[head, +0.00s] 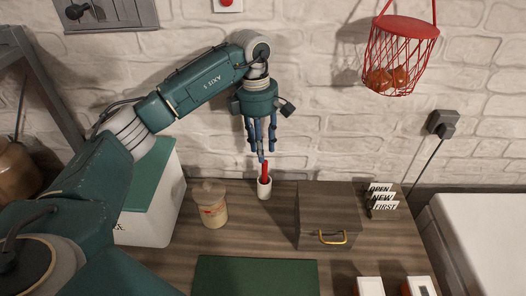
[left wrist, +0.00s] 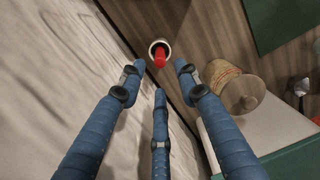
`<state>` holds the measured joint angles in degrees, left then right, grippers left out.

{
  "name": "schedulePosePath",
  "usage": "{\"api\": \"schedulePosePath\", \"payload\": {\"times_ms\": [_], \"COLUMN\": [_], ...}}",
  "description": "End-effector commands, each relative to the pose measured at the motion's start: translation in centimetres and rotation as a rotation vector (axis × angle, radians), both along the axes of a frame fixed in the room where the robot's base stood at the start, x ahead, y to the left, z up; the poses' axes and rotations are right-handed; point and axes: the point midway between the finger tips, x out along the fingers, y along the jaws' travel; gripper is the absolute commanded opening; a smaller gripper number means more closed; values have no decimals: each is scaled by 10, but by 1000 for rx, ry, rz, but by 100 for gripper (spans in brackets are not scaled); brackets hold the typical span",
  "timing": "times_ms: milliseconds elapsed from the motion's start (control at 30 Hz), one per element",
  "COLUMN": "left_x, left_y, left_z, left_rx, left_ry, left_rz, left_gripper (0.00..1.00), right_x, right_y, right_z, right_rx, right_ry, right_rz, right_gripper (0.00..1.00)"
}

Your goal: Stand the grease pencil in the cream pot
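The red grease pencil (head: 265,171) stands nearly upright in the small cream pot (head: 264,190) at the back of the wooden worktop, with its lower end hidden inside. In the left wrist view the red pencil (left wrist: 160,59) shows end-on within the pale rim of the pot (left wrist: 152,47). My left gripper (head: 261,152) hangs just above the pencil, fingers pointing down. In the left wrist view its blue fingers (left wrist: 160,78) are spread apart with nothing held between them. My right gripper is in neither view.
A lidded jar (head: 212,208) stands left of the pot, beside a white box with a green lid (head: 150,215). A wooden box with a brass handle (head: 329,215) stands to the right. A green mat (head: 255,276) lies in front. A red wire basket (head: 400,55) hangs at upper right.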

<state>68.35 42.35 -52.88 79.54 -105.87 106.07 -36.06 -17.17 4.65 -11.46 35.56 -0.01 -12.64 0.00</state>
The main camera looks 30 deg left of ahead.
Motion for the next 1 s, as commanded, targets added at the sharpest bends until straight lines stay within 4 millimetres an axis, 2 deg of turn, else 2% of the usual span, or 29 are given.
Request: {"api": "schedulePosePath", "payload": {"times_ms": [33, 233, 1000], "left_x": [0, 0, 0], "left_y": [1, 3, 3], "left_z": [15, 31, 32], "left_rx": [0, 0, 0], "left_ry": [-1, 2, 1], "left_rz": [0, 0, 0], "left_gripper": [33, 33, 33], "right_x": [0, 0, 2], "right_y": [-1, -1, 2], "right_z": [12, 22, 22], "right_rx": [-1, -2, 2], "right_ry": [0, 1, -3], "right_rz": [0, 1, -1], "right_gripper": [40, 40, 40]}}
